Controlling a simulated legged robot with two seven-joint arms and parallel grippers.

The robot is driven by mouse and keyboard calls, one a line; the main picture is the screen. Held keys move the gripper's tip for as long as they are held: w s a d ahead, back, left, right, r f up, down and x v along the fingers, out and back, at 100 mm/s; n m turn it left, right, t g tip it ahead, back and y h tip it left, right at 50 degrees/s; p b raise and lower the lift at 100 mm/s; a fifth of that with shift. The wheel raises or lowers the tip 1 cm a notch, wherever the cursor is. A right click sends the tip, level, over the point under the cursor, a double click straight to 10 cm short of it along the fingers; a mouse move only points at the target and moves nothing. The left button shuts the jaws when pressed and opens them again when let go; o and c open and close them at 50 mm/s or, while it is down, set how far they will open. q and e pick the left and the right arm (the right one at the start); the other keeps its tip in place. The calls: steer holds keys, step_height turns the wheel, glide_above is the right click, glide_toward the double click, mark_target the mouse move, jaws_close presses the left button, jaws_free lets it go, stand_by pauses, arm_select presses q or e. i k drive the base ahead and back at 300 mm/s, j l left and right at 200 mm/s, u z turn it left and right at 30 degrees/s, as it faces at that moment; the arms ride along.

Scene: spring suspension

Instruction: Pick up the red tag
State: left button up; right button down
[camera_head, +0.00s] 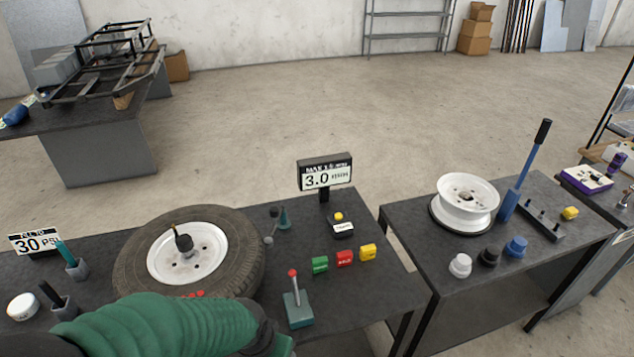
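The red tag (344,259) is a small block with white lettering on the near table. It stands in a short row between a green tag (320,265) and a yellow tag (367,253), with small gaps between them. My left arm, in a green sleeve, reaches in along the bottom edge, and its dark end lies in front of the wheel and left of the tags. Its fingers cannot be seen. My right gripper is not in view. Nothing is seen touching the red tag.
A tyred wheel (135,255) lies left of the tags. A teal lever box (298,309) with a red knob stands in front of them. A "3.0" display (325,172) stands behind. A second table at right holds a white rim (468,201). Bare tabletop lies right of the lever box.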

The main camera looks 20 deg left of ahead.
mark_target(343, 258)
steer(key=u, duration=0.55)
steer(key=i+l+u, duration=0.1)
steer(key=u, duration=0.3)
steer(key=i+l+u, duration=0.15)
steer(key=i+u, duration=0.25)
steer(key=l+u, duration=0.2)
steer(key=u, duration=0.15)
steer(key=i, duration=0.05)
